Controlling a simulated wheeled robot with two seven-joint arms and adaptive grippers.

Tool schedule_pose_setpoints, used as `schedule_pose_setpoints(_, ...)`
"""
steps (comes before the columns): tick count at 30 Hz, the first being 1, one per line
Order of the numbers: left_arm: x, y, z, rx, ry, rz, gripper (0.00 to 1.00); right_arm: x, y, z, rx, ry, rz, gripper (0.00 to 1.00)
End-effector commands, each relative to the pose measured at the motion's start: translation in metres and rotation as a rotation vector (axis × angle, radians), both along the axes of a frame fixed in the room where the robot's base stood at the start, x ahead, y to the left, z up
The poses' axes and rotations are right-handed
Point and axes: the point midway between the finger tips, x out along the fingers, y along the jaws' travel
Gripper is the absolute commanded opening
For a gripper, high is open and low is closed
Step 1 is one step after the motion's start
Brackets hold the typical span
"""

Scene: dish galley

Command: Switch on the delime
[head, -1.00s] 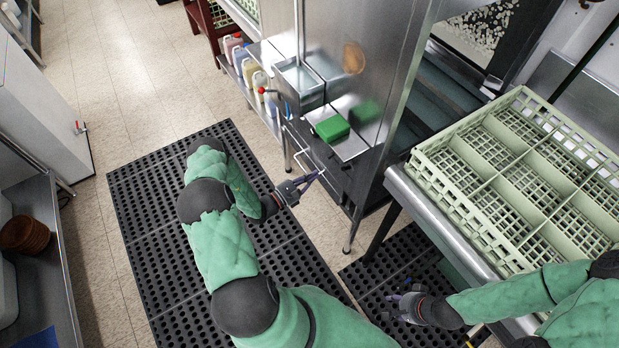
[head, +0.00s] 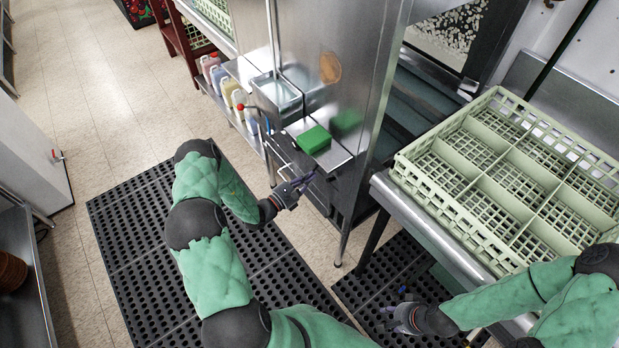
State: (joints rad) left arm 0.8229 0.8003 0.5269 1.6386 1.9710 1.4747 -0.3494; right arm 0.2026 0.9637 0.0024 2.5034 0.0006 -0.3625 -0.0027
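The steel dish machine (head: 350,100) stands at the centre of the head view. A dark front section (head: 290,158) lies low on it, below the small shelf. I cannot make out a delime switch or its label. My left gripper (head: 309,179) is in front of this lower section with its fingers pointing toward it. I cannot tell whether they touch it or how far apart they are. My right gripper (head: 394,304) is low over the floor mat, left of the rack counter, with its fingers apart and nothing between them.
A green sponge (head: 313,139) lies on the small steel shelf (head: 334,156) above my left gripper. Several jugs (head: 228,88) stand on the shelf behind. A pale green rack (head: 480,205) sits on the right counter.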

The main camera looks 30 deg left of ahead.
Motion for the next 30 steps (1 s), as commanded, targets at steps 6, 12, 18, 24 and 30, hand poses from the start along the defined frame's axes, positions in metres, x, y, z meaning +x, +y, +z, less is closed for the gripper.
schedule_pose_setpoints(6, 0.000, 0.000, 0.000, 0.001, 0.002, 0.000, 0.00, 0.000, 0.000, 0.001, 0.000, 0.000, 0.000, 0.39)
schedule_pose_setpoints(12, -0.001, 0.001, 0.004, 0.012, 0.028, 0.001, 0.00, 0.000, 0.000, 0.010, 0.000, 0.000, 0.000, 0.39)
schedule_pose_setpoints(18, -0.002, 0.001, 0.004, 0.022, 0.054, 0.000, 0.00, 0.000, 0.000, 0.015, 0.000, 0.000, 0.000, 0.39)
schedule_pose_setpoints(24, -0.003, 0.002, 0.006, 0.033, 0.077, 0.000, 0.00, 0.000, 0.000, 0.022, 0.000, 0.000, 0.000, 0.39)
schedule_pose_setpoints(30, -0.005, 0.002, 0.008, 0.044, 0.107, 0.000, 0.00, 0.000, 0.000, 0.029, 0.000, 0.000, 0.000, 0.39)
